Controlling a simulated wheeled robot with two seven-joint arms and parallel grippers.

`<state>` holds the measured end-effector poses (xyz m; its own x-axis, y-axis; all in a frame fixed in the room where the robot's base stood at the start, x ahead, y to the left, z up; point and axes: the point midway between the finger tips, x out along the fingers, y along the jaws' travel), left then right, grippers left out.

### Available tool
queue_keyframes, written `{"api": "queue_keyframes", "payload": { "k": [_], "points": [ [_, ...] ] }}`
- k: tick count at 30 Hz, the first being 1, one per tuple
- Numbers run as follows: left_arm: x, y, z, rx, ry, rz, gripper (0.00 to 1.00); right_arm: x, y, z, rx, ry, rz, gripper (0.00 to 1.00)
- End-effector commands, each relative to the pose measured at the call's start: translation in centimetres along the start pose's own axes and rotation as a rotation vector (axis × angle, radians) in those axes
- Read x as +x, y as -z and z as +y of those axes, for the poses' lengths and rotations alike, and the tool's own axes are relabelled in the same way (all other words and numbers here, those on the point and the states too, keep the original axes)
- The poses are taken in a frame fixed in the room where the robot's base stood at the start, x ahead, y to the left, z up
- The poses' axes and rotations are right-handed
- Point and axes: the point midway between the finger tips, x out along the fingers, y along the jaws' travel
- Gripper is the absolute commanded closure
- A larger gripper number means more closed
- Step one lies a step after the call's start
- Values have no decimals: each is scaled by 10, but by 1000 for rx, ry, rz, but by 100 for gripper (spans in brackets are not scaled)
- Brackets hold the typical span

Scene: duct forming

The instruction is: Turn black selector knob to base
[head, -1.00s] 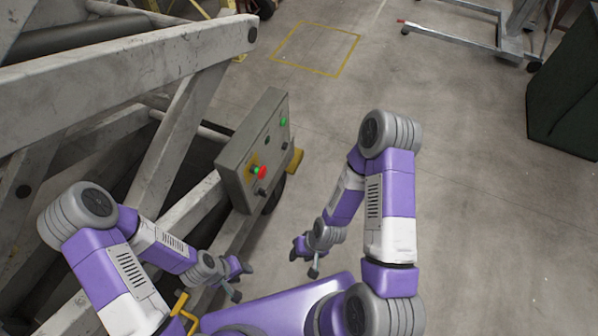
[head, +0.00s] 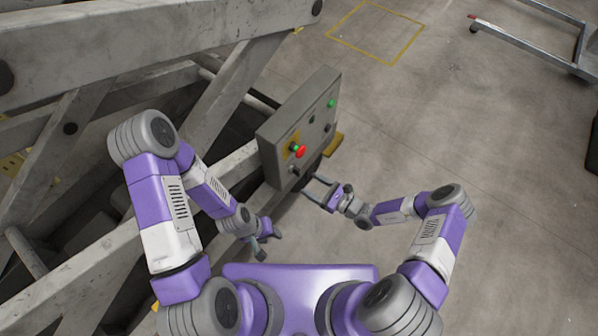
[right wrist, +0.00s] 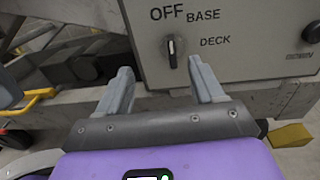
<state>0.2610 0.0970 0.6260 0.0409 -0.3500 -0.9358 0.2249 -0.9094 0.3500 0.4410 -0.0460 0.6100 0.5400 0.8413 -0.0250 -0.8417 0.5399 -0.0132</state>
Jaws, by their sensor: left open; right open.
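The black selector knob (right wrist: 172,52) is on the grey control box (right wrist: 240,62) in the right wrist view. Its white mark points about straight up, towards OFF; BASE is printed to the upper right and DECK to the right. In the head view the knob (head: 294,170) is small, low on the box's face (head: 284,128). My right gripper (right wrist: 161,68) is open and empty, its fingers pointing at the box, with the knob between them in the picture but apart from them. It also shows in the head view (head: 309,187). My left gripper (head: 268,242) is open and empty, lower left of the right one.
The box carries a red button (head: 300,152), a green button (head: 332,103) and another dark control (right wrist: 311,34). Grey lift beams (head: 150,50) fill the left side. A yellow part (head: 333,144) sits beside the box.

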Motion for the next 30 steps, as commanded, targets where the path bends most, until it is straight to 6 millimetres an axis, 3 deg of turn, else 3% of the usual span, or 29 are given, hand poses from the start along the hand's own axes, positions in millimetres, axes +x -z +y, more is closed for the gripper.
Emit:
{"api": "queue_keyframes", "payload": {
  "k": [4, 18, 28, 30],
  "points": [
    [2, 0, -1, 0, 0, 0, 57, 6, 0, -14, 13, 61, -28, 33],
    [16, 1, -6, 0, 0, 0, 57, 70, -1, -17, 14, 58, -26, 33],
    [16, 1, -6, 0, 0, 0, 57, 74, -2, -17, 14, 58, -25, 33],
    [16, 1, -6, 0, 0, 0, 57, 74, -2, -17, 14, 58, -25, 42]
  ]
}}
